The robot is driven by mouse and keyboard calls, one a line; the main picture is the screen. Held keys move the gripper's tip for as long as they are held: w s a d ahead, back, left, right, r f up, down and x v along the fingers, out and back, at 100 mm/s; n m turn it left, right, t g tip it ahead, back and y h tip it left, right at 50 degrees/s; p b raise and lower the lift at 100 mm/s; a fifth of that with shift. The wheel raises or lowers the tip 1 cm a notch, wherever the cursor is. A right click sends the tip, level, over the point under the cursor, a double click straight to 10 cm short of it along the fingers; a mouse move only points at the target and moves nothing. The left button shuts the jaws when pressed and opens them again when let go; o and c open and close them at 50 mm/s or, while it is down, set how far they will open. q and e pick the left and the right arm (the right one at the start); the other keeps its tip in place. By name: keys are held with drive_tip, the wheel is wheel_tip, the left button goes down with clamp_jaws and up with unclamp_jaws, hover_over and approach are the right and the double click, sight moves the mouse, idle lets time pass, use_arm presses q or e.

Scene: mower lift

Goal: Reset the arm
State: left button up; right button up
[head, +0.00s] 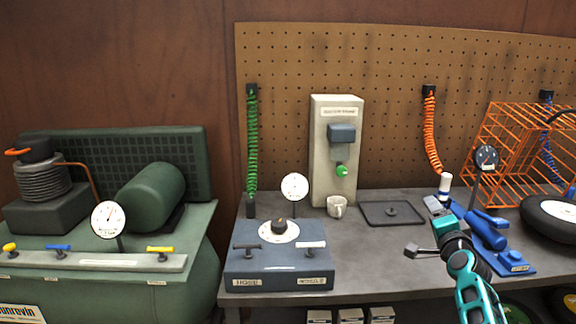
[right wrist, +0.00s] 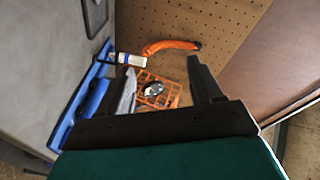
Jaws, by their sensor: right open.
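My right gripper (head: 424,228) is at the end of my teal arm, in front of a blue lift device (head: 487,232) with a white-topped upright (head: 445,184). In the right wrist view its two dark fingers (right wrist: 161,67) stand apart with nothing held between them. The blue device (right wrist: 78,105) and its white cylinder (right wrist: 132,60) lie to the left of the fingers there. In the head view my arm hides part of the blue device. I cannot tell whether the gripper touches it. My left gripper is in neither view.
The grey workbench (head: 375,262) holds a blue control box (head: 278,268), a white mug (head: 336,207), a black tray (head: 392,213), a dial gauge (head: 486,158), an orange cage (head: 520,140) and a wheel (head: 552,216). A green compressor (head: 150,200) stands left. The bench's front middle is clear.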

drive_tip(key=s+d+r+n+h, duration=0.1)
drive_tip(key=s+d+r+h, duration=0.4)
drive_tip(key=d, duration=0.8)
drive_tip(key=s+d+r+n, duration=0.1)
drive_tip(key=s+d+r, duration=0.2)
drive_tip(key=d+r, duration=0.7)
drive_tip(key=s+a+f+n+g+y, duration=0.1)
drive_tip(key=s+a+f+n+y, duration=0.1)
drive_tip(key=s+a+f+n, duration=0.6)
drive_tip(key=s+a+f+n+g+y, duration=0.15)
drive_tip(key=a+f, duration=0.25)
drive_tip(key=f, duration=0.9)
drive_tip(key=s+a+f+n+g+y, duration=0.25)
drive_tip(key=s+a+f+n, duration=0.3)
drive_tip(key=f, duration=0.45)
drive_tip(key=s+a+f+n+g+y, duration=0.1)
drive_tip(key=s+a+f+n+y, duration=0.15)
drive_tip(key=s+a+f, duration=0.45)
drive_tip(key=s+a+f+n+g+y, duration=0.1)
drive_tip(key=s+a+f+n+g, duration=0.15)
drive_tip(key=s+a, duration=0.5)
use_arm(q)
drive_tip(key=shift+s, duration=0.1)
use_arm(e)
drive_tip(key=s+a+m+t, duration=0.1)
drive_tip(key=a+m, duration=0.3)
drive_tip(key=a, duration=0.5)
drive_tip(key=shift+s+m, duration=0.3)
drive_tip(key=shift+s, duration=0.3)
